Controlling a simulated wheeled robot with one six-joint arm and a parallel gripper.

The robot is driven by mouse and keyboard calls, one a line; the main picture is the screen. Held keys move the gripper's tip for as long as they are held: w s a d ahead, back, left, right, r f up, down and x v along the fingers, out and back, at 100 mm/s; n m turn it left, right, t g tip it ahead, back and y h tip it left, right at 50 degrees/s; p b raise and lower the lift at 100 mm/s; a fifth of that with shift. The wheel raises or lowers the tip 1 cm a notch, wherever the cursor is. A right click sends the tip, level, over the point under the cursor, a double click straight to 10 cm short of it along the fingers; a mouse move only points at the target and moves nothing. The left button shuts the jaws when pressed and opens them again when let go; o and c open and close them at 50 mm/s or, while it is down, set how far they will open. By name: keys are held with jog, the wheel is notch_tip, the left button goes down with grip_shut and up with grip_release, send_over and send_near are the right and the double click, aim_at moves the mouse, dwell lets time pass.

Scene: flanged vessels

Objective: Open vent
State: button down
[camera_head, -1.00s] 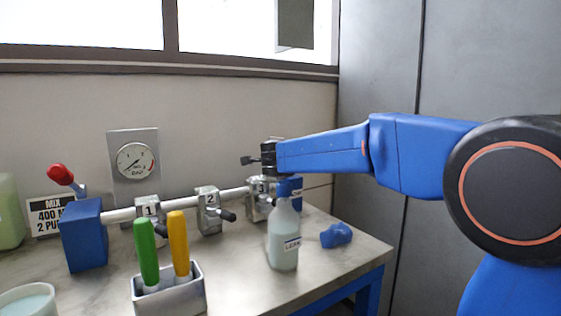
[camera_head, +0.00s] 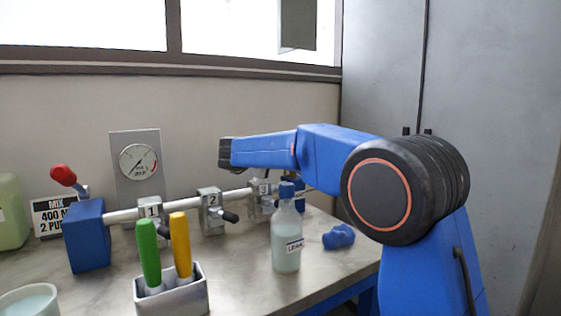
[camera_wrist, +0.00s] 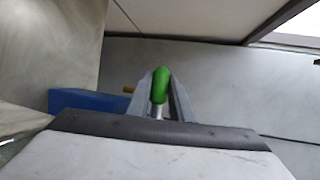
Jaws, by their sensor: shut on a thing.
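In the wrist view my gripper (camera_wrist: 161,80) is shut on a green-tipped lever (camera_wrist: 161,86) with a silver stem, between its two grey fingers. A blue block (camera_wrist: 90,101) lies to the left beyond the fingers, with a small brown rod end (camera_wrist: 129,89) beside it. In the head view my gripper and the green lever are hidden; my blue forearm reaches left above the pipe's right end. A blue block (camera_head: 300,190) shows partly there behind the bottle. I cannot read any marking on the lever.
A squeeze bottle (camera_head: 286,245) and a crumpled blue item (camera_head: 338,236) stand near the bench's right edge. Numbered valves (camera_head: 212,212) line the pipe. A holder (camera_head: 171,292) with green and yellow handles is in front. A red lever (camera_head: 63,176) and gauge (camera_head: 138,161) are left.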

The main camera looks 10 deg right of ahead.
jog(key=shift+d, duration=0.1)
dwell(0.5)
jog(key=c, duration=1.6)
grip_release()
jog(key=v, duration=1.7)
jog(key=shift+a, duration=0.35)
